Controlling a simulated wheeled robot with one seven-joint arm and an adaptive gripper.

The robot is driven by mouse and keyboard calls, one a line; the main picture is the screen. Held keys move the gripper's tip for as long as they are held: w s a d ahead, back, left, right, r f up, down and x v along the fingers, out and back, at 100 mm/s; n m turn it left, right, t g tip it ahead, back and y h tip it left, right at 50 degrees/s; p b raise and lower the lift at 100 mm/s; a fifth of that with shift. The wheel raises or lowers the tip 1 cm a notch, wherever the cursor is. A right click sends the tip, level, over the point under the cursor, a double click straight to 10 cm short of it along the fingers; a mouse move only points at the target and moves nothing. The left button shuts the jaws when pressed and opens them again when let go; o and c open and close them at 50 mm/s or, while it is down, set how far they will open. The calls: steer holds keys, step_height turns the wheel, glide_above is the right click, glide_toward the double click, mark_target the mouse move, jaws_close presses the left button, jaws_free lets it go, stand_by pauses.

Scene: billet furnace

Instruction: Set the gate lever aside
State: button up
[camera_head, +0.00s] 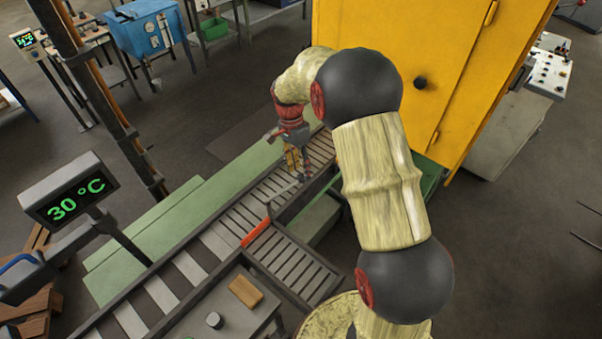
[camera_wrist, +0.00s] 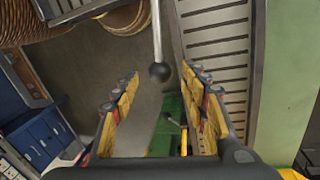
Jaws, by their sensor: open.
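The gate lever (camera_wrist: 157,35) shows in the wrist view as a thin grey rod with a black ball knob (camera_wrist: 160,72) at its end. The knob appears between the tips of my open, empty gripper (camera_wrist: 163,78); I cannot tell how far beyond the tips it is, and no contact shows. In the head view my gripper (camera_head: 297,163) is low over the roller conveyor (camera_head: 235,215). A thin grey rod (camera_head: 283,193), likely the lever, shows just below it.
A yellow cabinet (camera_head: 400,35) stands close behind and right of my arm. A grey table (camera_head: 225,310) with a tan block (camera_head: 245,290) and a small grey cylinder (camera_head: 214,320) is in front. A 30 °C display (camera_head: 70,197) stands left. Floor right of my arm is clear.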

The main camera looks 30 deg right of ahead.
steer(key=shift+s+f, duration=0.15)
steer(key=shift+f, duration=0.6)
steer(key=shift+s+f, duration=0.15)
steer(key=shift+f, duration=0.55)
steer(key=shift+c, duration=0.7)
jaws_close()
